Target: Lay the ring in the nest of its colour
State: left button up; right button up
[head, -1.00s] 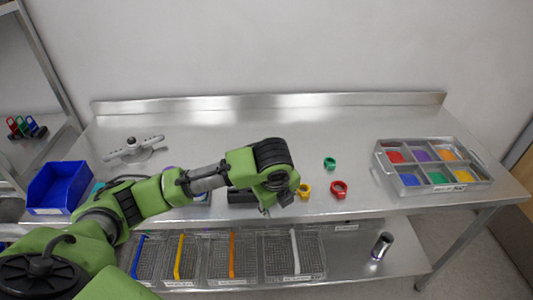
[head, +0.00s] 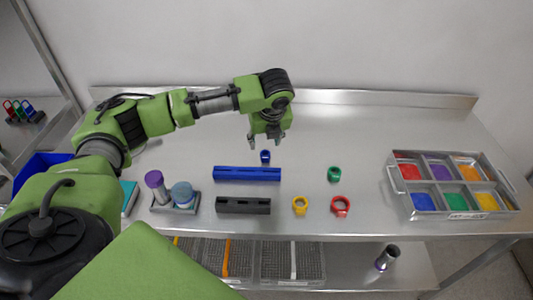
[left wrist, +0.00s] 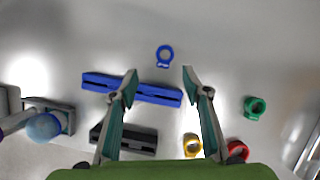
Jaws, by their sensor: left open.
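A small blue ring (head: 265,156) lies on the steel table, in front of the blue slotted bar's far side. My left gripper (head: 267,139) is open and empty above it, pointing down. In the left wrist view the blue ring (left wrist: 164,57) shows just beyond the gap between the spread fingertips (left wrist: 159,73). A green ring (head: 334,174), a yellow ring (head: 300,205) and a red ring (head: 341,206) lie to the right. The nest tray (head: 398,188) at the right has red, purple, orange, blue (head: 423,201), green and yellow compartments; no ring shows in them. My right gripper is out of view.
A blue slotted bar (head: 247,174) and a black one (head: 243,206) lie left of the rings. A grey holder with a purple-topped cylinder (head: 156,185) and a blue-topped one (head: 182,194) stands farther left. The table between the rings and tray is clear.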

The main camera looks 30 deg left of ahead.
aim_at(266, 151)
pick_arm(q)
jog(key=x, duration=0.4)
jog(key=p+x, duration=0.1)
jog(key=x, duration=0.1)
jog(key=shift+w+d, duration=0.15)
jog(key=shift+w, duration=0.2)
jog(key=shift+p+x, duration=0.4)
jog(key=shift+x, duration=0.75)
jog(key=shift+w+f, duration=0.15)
jog(key=shift+f, duration=0.35)
jog(key=c, duration=0.9)
jog(key=shift+c, duration=0.2)
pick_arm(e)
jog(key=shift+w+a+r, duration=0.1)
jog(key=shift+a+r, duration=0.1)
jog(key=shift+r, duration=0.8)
